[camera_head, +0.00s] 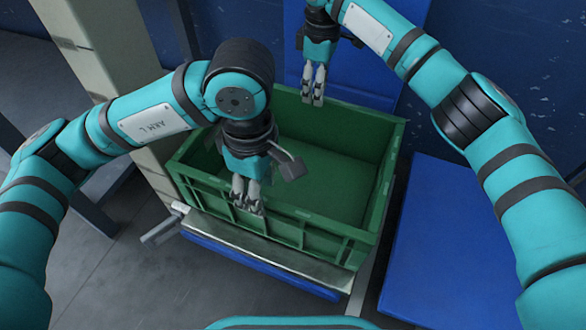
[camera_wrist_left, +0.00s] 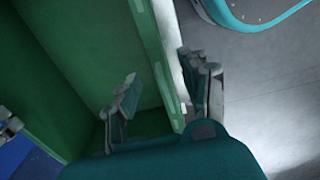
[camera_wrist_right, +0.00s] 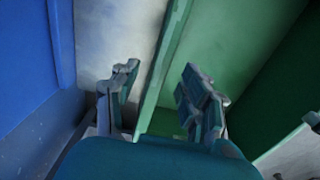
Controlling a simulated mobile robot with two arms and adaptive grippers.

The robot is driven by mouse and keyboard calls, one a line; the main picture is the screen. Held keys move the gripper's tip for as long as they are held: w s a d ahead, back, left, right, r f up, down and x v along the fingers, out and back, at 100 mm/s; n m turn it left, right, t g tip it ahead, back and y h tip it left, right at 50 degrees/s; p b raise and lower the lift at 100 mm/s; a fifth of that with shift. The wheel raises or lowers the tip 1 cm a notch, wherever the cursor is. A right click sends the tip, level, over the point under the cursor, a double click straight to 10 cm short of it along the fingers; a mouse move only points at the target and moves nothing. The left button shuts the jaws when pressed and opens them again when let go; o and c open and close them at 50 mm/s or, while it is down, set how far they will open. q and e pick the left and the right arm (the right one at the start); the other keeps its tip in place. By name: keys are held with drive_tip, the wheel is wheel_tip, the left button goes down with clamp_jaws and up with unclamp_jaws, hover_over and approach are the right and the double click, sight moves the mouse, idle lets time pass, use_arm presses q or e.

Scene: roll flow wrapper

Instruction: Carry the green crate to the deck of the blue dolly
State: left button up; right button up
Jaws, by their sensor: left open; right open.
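The green crate (camera_head: 335,228) stands upright and looks empty, on a metal-edged support in the middle of the head view. My left gripper (camera_head: 246,200) is open at the crate's near wall; in the left wrist view its fingers (camera_wrist_left: 163,92) lie on either side of the green wall (camera_wrist_left: 152,38). My right gripper (camera_head: 313,90) is open at the far wall; in the right wrist view its fingers (camera_wrist_right: 160,88) lie on either side of that wall (camera_wrist_right: 172,35). Neither gripper grips the wall. A flat blue surface (camera_head: 450,245), apparently the dolly's deck, lies lower at the right and looks bare.
The support's metal edge (camera_head: 275,262) runs under the crate's near side, with a handle-like bar (camera_head: 160,230) at its left end. A beige column (camera_head: 100,50) stands at the left. A blue panel (camera_head: 375,50) rises close behind the crate. Grey floor (camera_head: 130,280) is clear at the front left.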

sight(316, 110)
use_arm(q)
wheel_tip(316, 110, down, 7)
use_arm(e)
wheel_tip(316, 110, down, 7)
drive_tip(key=shift+f, duration=0.1)
use_arm(q)
drive_tip(key=shift+f, duration=0.1)
clamp_jaws()
use_arm(e)
clamp_jaws()
